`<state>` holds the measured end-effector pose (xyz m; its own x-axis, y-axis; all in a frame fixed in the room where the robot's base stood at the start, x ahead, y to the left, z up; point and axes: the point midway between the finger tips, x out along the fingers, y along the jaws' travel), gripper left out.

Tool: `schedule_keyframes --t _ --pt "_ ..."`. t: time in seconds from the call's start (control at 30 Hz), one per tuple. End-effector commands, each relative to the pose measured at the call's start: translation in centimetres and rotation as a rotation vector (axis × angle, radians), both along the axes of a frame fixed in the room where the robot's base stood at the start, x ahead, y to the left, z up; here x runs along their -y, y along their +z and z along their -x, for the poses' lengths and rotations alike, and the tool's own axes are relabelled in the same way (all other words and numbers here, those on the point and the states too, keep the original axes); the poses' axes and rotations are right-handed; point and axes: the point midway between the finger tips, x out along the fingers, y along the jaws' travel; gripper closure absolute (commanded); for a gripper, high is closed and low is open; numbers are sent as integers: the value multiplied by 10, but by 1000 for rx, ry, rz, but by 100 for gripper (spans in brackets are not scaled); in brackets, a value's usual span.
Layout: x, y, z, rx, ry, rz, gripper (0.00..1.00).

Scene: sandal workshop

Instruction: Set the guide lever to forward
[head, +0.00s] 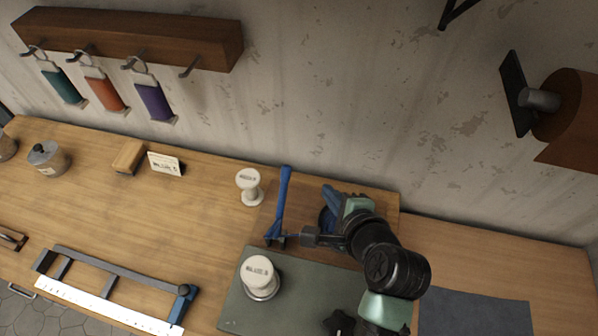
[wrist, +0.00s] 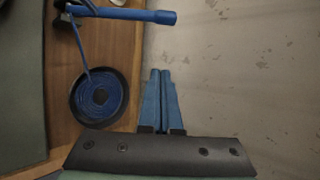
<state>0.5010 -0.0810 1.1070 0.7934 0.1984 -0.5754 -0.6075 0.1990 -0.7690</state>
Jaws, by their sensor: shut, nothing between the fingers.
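The guide lever appears to be the long blue bar (head: 282,202) on a wooden board at the back of the bench. It slants from a small dark bracket (head: 277,239) toward the wall. In the wrist view the blue bar (wrist: 130,14) lies across the top, with its free end pointing right. My gripper (head: 328,189) is to the right of the bar and apart from it. Its blue fingers (wrist: 160,74) are shut together and empty. No position marking for the lever can be read.
A dark round dish with a coiled blue strap (wrist: 100,95) is beside my gripper; a strap runs from it toward the bracket. A white spool (head: 249,184) stands left of the bar. A labelled white-topped piece (head: 258,273) stands on the green mat (head: 235,312). The wall is close behind.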

Motion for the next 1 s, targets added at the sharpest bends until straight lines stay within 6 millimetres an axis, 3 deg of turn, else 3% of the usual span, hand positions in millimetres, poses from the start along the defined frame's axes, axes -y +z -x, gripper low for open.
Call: schedule_keyframes --t 0.27,0.8,1.0 --pt "-4 -9 -14 0 2 0 100" --pt "-23 -57 -82 0 4 2 100" --pt "-46 -40 -70 1 3 3 100"
